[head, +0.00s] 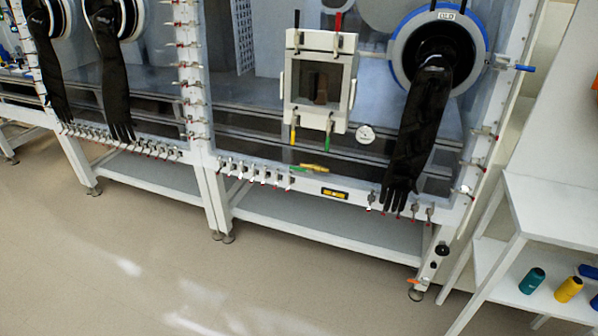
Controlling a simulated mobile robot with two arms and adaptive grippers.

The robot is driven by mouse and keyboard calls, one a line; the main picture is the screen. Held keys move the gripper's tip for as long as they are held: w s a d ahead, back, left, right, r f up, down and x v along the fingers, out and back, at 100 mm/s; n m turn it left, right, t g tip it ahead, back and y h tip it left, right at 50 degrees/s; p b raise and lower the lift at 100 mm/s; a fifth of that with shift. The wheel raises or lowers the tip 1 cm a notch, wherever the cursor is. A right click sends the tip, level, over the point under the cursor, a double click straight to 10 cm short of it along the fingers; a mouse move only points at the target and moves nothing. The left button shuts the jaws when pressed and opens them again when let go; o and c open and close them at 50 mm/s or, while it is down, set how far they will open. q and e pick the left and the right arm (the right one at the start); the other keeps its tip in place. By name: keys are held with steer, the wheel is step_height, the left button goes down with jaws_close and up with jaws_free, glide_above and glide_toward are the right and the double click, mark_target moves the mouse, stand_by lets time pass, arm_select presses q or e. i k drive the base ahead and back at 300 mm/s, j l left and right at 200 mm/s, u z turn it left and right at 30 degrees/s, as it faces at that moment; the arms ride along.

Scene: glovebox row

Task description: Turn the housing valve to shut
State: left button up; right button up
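A glovebox (370,150) with a clear front fills the upper middle and right. A white square-framed box with a small window (320,82) is on its front, with red and black bars above and yellow and green bars below. A small yellow handle-like piece (315,168) lies level just below it. A white round knob (365,134) is to its right. A slim fitting with a black knob (441,250) and an orange lever (418,281) is by the right front leg. I cannot tell which of these is the housing valve. Neither gripper is in view.
Black gloves hang from ports, one at right (418,130) and two at left. A white shelf unit (545,210) at right holds a teal bottle (532,281) and a yellow one (568,289). The floor (170,270) in front is clear.

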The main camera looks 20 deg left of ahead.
mark_target(311, 172)
steer(key=i+j+z, duration=0.1)
steer(key=z, duration=0.3)
steer(key=j+z, duration=0.5)
steer(key=z, duration=0.25)
steer(key=j+z, duration=0.25)
steer(key=z, duration=0.15)
